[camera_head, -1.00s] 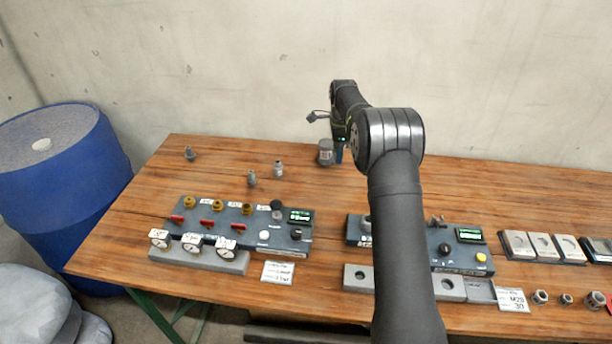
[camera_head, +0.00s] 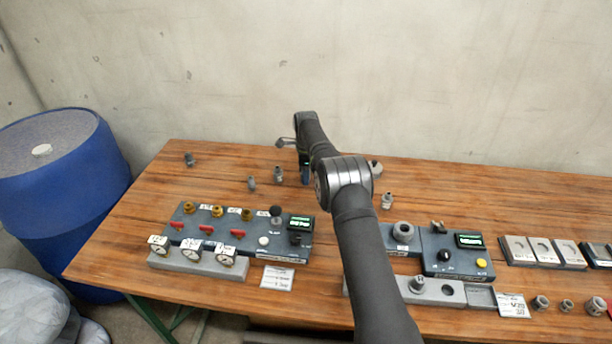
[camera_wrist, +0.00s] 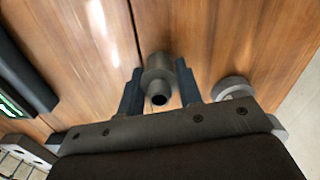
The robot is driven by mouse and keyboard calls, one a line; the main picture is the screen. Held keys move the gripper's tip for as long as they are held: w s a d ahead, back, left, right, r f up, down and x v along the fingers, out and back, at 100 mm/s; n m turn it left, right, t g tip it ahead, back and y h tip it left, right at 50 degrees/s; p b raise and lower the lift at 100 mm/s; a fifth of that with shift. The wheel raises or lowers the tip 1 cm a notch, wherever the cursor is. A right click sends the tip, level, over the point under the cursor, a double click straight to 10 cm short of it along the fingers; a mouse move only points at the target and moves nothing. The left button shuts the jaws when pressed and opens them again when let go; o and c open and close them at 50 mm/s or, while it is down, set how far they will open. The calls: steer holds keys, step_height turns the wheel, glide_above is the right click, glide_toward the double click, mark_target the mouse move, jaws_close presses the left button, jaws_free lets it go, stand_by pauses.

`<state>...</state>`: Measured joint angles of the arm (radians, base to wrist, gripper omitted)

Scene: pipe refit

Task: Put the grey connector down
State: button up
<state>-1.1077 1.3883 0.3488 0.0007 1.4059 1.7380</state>
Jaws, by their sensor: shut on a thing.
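The grey connector (camera_wrist: 158,78) is between the two blue fingers of my gripper (camera_wrist: 159,92) in the wrist view. It is a stepped grey cylinder with a dark open bore facing the camera. My gripper is shut on it, over bare wood; I cannot tell whether the connector touches the table. In the head view my gripper (camera_head: 304,176) is at the back middle of the table, behind the left panel, and the held connector cannot be made out there.
Loose grey fittings (camera_head: 251,183), (camera_head: 278,174) stand left of my gripper. A round grey part (camera_wrist: 234,88) lies close to the right finger. The left valve panel (camera_head: 240,228) is in front; the right panel (camera_head: 455,262) is farther right. Bare wood lies around the fittings.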

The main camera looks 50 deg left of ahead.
steer(key=shift+f, duration=0.25)
steer(key=shift+f, duration=0.1)
steer(key=shift+f, duration=0.1)
steer(key=o, duration=1)
steer(key=shift+c, duration=0.2)
step_height(320, 180, up, 12)
steer(key=shift+r, duration=0.2)
